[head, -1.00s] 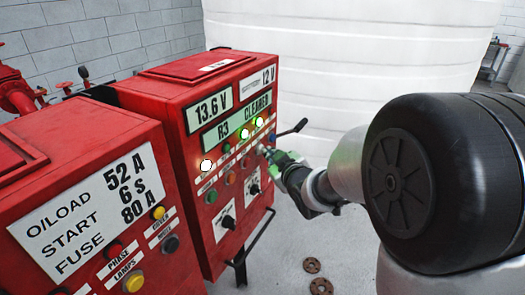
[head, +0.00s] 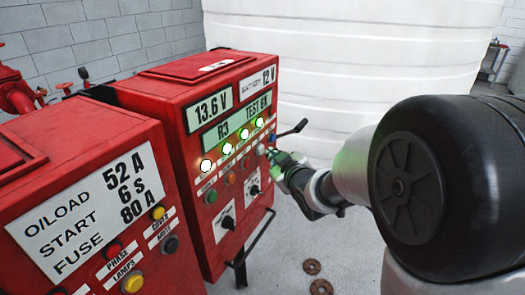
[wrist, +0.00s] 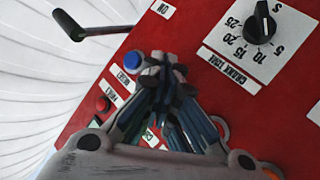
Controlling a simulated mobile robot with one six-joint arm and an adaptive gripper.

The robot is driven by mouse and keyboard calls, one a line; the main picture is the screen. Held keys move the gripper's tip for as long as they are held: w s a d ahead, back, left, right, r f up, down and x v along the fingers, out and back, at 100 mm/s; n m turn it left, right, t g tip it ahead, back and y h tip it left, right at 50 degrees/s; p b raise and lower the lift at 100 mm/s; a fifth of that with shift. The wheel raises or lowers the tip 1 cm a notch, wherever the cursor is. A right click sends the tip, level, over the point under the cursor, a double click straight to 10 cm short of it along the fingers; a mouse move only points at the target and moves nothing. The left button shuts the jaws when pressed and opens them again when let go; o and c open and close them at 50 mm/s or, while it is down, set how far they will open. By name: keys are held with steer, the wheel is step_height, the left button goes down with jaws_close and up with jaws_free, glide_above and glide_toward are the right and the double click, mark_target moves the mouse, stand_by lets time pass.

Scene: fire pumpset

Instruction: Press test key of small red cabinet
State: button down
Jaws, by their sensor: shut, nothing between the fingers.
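The red cabinet (head: 190,85) with the 13.6 V readout stands at the middle of the head view. Its green display (head: 237,118) reads R3 and what looks like TEST OK. Several round lamps below the display are lit. My gripper (head: 270,153) is shut and empty, with its fingertips at the right part of the key panel. In the wrist view my gripper (wrist: 163,65) lies over the red panel beside a blue button (wrist: 133,62). The fingers hide part of the panel, so I cannot tell which key they touch.
A second red cabinet (head: 60,165) with an OILOAD START FUSE plate stands at the left. A black lever (head: 292,128) sticks out of the panel's right side, and a rail (head: 255,238) runs below. A white tank (head: 350,60) is behind.

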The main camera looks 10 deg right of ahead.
steer(key=shift+s+d, duration=0.2)
steer(key=shift+d, duration=0.05)
steer(key=shift+s+d+p, duration=0.2)
steer(key=shift+s+d, duration=0.55)
steer(key=shift+d, duration=0.25)
steer(key=shift+s+d+p, duration=0.15)
steer(key=shift+s+d, duration=0.55)
steer(key=shift+d, duration=0.3)
steer(key=s+d+r+m+g+h, duration=0.1)
steer(key=s+d+m+g+h, duration=0.1)
steer(key=s, duration=0.4)
steer(key=s+d+r+m+g+h, duration=0.1)
steer(key=s+r+m+g+h, duration=0.15)
steer(key=s, duration=0.45)
steer(key=s+a+f+m+g+y, duration=0.1)
steer(key=s+a+g, duration=0.1)
steer(key=s, duration=0.8)
steer(key=s+a+f+m+g, duration=0.2)
steer(key=s+g, duration=0.1)
steer(key=s, duration=0.8)
steer(key=shift+s+a+f+y, duration=0.15)
steer(key=shift+s+f+y, duration=0.1)
steer(key=shift+y, duration=0.1)
